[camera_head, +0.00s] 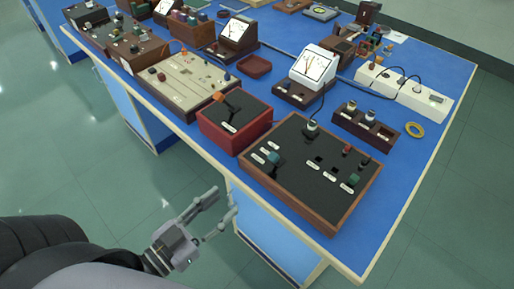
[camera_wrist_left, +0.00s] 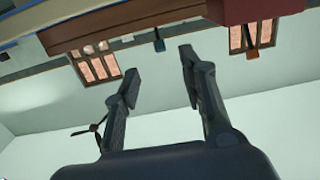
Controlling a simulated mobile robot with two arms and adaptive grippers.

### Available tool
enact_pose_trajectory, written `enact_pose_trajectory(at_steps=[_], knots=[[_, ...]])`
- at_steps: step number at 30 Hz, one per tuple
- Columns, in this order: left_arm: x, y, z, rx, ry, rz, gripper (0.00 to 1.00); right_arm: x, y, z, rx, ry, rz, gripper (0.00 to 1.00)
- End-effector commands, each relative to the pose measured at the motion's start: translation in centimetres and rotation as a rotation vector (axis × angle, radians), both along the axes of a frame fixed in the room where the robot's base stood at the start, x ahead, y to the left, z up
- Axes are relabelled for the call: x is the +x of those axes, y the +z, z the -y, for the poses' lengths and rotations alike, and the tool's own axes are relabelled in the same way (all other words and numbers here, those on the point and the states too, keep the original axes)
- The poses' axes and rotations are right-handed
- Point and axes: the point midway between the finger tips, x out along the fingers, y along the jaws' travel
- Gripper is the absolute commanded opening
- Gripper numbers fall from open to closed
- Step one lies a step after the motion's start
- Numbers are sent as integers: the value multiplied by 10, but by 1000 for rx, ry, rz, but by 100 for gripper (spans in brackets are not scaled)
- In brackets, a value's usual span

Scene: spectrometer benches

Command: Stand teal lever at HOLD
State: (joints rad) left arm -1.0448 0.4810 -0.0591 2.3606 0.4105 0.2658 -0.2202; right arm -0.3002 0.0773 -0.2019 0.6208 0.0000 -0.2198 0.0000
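A teal lever (camera_head: 273,157) stands on the dark panel (camera_head: 312,192) with a wooden frame, at the bench's near edge. Small white labels lie beside the lever; their words are too small to read. A second teal piece (camera_head: 355,179) sits near the panel's right end. My left gripper (camera_head: 222,199) is off the bench's near edge, left of the panel and apart from the lever. In the left wrist view its two fingers (camera_wrist_left: 155,72) are spread with nothing between them. A small teal thing (camera_wrist_left: 159,40) shows beyond them. My right gripper is not in view.
A red box (camera_head: 236,126) with an orange lever (camera_head: 221,98) stands left of the panel. A white meter (camera_head: 313,66) and a dark block with knobs (camera_head: 365,125) stand behind. The floor around my left gripper is clear.

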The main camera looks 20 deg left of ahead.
Motion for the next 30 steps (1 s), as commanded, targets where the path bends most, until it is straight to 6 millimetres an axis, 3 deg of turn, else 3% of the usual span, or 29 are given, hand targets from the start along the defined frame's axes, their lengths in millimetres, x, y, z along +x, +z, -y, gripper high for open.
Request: enact_pose_trajectory(at_steps=[4, 11, 30], knots=[[-1, 24, 6, -26, -12, 40, 38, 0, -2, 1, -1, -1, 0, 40], [18, 27, 12, -27, -10, 47, 38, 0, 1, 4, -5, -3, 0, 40], [120, 27, 49, -27, -10, 43, 38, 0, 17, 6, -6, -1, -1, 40]])
